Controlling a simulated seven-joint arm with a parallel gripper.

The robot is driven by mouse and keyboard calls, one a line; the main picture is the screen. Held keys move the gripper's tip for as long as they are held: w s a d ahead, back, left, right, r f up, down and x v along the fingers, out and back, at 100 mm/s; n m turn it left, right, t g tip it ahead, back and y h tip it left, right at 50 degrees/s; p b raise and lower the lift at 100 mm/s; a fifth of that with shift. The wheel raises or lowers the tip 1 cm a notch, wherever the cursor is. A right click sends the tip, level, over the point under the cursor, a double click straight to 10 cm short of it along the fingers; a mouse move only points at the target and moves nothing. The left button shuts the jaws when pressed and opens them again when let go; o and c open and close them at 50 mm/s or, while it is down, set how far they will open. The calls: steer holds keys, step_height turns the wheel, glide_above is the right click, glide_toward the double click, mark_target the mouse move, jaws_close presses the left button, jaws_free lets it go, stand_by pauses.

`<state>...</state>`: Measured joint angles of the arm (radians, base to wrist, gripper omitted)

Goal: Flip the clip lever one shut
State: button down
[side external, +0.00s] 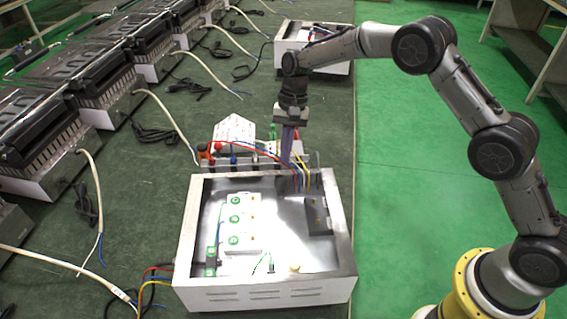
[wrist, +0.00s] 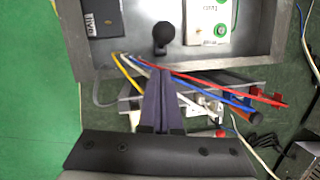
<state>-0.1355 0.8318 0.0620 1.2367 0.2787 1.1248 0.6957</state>
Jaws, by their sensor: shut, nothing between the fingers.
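The clip levers belong to a small terminal area (side external: 225,160) behind the rear wall of the open metal box. I cannot tell which one is clip lever one or how it is tilted. In the wrist view, white clip parts (wrist: 205,106) lie right of my fingers, partly covered by coloured wires, with a red piece (wrist: 278,97) farther right. My gripper (side external: 286,162) points down at the box's rear edge, among the wires. Its dark purple fingers are together and empty; their tips (wrist: 161,74) overlap the wires in the wrist view. Contact cannot be told.
The metal box (side external: 270,293) holds a white terminal block (side external: 243,215) and a dark module (side external: 317,214). Red, blue, yellow and white wires (wrist: 190,78) cross the rear wall. Another box (side external: 330,65) stands behind. Black heater units (side external: 40,130) line the left; cables lie on the green mat.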

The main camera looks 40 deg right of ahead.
mark_target(281, 187)
steer(key=shift+s+a+f, duration=0.4)
steer(key=shift+s+a, duration=0.15)
steer(key=shift+s+a+f, duration=0.35)
steer(key=shift+s+a, duration=0.15)
steer(key=shift+s, duration=0.05)
steer(key=shift+s, duration=0.1)
steer(key=shift+s+a+t, duration=0.15)
steer(key=shift+a+t, duration=0.05)
steer(key=shift+t, duration=0.1)
steer(key=shift+s, duration=0.15)
steer(key=shift+s+a+t+h, duration=0.45)
steer(key=shift+s+t+h, duration=0.2)
steer(key=shift+t, duration=0.15)
steer(key=shift+t+h, duration=0.45)
steer(key=shift+t, duration=0.35)
steer(key=s, duration=0.1)
steer(key=s+a+f, duration=0.1)
steer(key=s+a, duration=0.1)
steer(key=shift+s+f, duration=0.15)
steer(key=shift+f, duration=0.1)
steer(key=shift+s+a+f, duration=0.45)
steer(key=shift+s+f, duration=0.35)
steer(key=shift+f, duration=0.05)
steer(key=shift+s+a+f, duration=0.3)
steer(key=shift+s+f, duration=0.15)
steer(key=shift+f, duration=0.3)
